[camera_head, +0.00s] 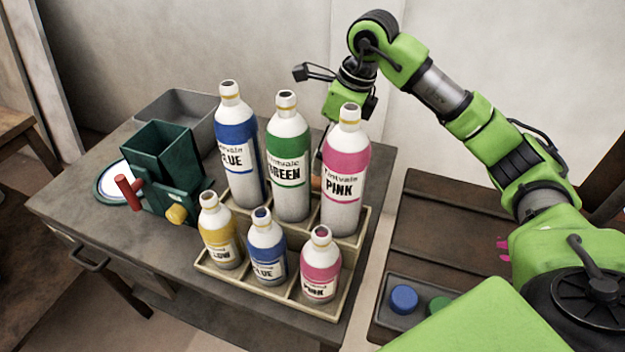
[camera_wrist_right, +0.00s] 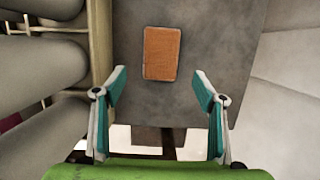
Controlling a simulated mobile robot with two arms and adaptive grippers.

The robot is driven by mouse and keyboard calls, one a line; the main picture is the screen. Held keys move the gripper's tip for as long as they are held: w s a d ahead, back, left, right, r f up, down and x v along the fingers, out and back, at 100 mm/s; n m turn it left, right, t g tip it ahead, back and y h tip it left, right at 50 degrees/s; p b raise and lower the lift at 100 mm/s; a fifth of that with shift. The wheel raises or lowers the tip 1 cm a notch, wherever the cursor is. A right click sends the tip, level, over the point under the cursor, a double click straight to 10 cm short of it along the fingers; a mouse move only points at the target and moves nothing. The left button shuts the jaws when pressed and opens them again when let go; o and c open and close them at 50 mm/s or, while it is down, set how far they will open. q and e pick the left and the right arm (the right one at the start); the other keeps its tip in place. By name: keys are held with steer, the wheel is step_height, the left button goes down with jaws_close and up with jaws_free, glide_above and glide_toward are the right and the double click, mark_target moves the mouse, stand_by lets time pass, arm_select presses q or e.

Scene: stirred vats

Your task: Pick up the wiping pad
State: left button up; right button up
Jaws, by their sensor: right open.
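The wiping pad (camera_wrist_right: 161,53) is an orange-brown rectangular block lying flat on the grey table top in the right wrist view. In the head view only a small orange patch of it (camera_head: 316,181) shows between the green-label and pink-label bottles. My right gripper (camera_wrist_right: 160,82) is open and empty, its two teal-padded fingers spread wider than the pad. In the wrist picture the pad appears just beyond the fingertips, roughly centred between them. In the head view the right gripper's fingers are mostly hidden behind the tall bottles. My left gripper is not in view.
A bottle rack (camera_head: 337,295) with tall and short labelled bottles stands close beside the pad. A green hopper device (camera_head: 165,165) with a red handle, a round plate (camera_head: 110,183) and a grey tray (camera_head: 178,108) are farther left. Bare table lies around the pad.

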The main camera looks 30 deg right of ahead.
mark_target(313, 177)
steer(key=x, duration=0.2)
steer(key=shift+w+a+f, duration=0.1)
steer(key=shift+f, duration=0.2)
steer(key=x, duration=0.5)
steer(key=shift+w+a+r+b, duration=0.15)
steer(key=shift+w+b, duration=0.1)
steer(key=shift+b, duration=0.05)
steer(key=c, duration=1.1)
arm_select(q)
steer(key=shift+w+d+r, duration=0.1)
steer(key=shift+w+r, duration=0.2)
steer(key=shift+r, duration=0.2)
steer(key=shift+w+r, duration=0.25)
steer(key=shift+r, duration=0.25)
arm_select(e)
steer(key=shift+c, duration=0.2)
